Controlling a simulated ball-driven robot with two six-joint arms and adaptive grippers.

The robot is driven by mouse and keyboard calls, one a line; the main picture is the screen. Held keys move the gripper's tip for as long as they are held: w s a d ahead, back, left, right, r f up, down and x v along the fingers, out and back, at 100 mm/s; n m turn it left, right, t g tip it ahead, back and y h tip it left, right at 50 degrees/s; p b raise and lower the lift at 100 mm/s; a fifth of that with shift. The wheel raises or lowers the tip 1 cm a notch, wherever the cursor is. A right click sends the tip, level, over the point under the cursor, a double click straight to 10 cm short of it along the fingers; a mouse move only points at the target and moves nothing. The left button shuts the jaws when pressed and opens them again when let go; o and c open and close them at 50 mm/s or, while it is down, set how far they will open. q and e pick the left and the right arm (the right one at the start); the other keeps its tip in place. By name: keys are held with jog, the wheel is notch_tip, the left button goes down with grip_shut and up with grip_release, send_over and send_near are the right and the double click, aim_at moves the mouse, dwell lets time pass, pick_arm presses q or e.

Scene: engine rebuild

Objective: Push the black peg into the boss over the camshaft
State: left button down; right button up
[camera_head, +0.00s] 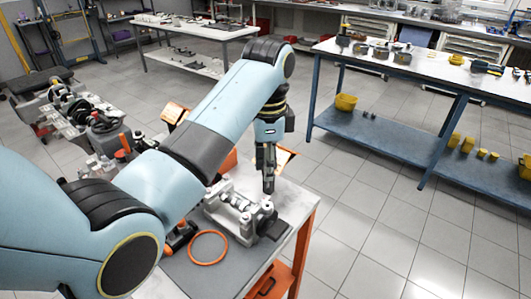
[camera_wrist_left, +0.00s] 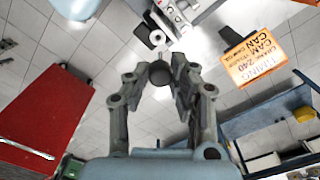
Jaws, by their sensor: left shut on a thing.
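My left gripper (camera_head: 268,187) points down above the right end of a grey metal fixture (camera_head: 243,236) on the small workbench. In the left wrist view, the left gripper (camera_wrist_left: 160,80) is shut on a dark round piece, the black peg (camera_wrist_left: 160,72), between its fingertips. In the head view the fingers hide the peg. The pale camshaft (camera_head: 237,206) lies along the fixture. A light upright post (camera_head: 267,206), which looks like the boss, stands just below the fingertips. I cannot tell whether the peg touches it. My right gripper is in neither view.
An orange ring (camera_head: 208,247) lies on the grey mat (camera_head: 187,280) left of the fixture. An orange card (camera_wrist_left: 257,57) with lettering shows in the wrist view. A blue-framed table (camera_head: 400,150) with parts stands at right. The tiled floor between is clear.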

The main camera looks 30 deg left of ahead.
aim_at(267, 184)
pick_arm(q)
jog(key=shift+s+d+f, duration=0.25)
jog(key=shift+f, duration=0.4)
jog(key=shift+w+a+f, duration=0.1)
jog(key=shift+f, duration=1.85)
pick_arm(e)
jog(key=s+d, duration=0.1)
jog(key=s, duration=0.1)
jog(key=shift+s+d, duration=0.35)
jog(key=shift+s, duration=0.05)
pick_arm(q)
jog(key=shift+f, duration=0.4)
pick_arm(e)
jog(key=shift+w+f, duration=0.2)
pick_arm(q)
jog(key=shift+f+b, duration=0.3)
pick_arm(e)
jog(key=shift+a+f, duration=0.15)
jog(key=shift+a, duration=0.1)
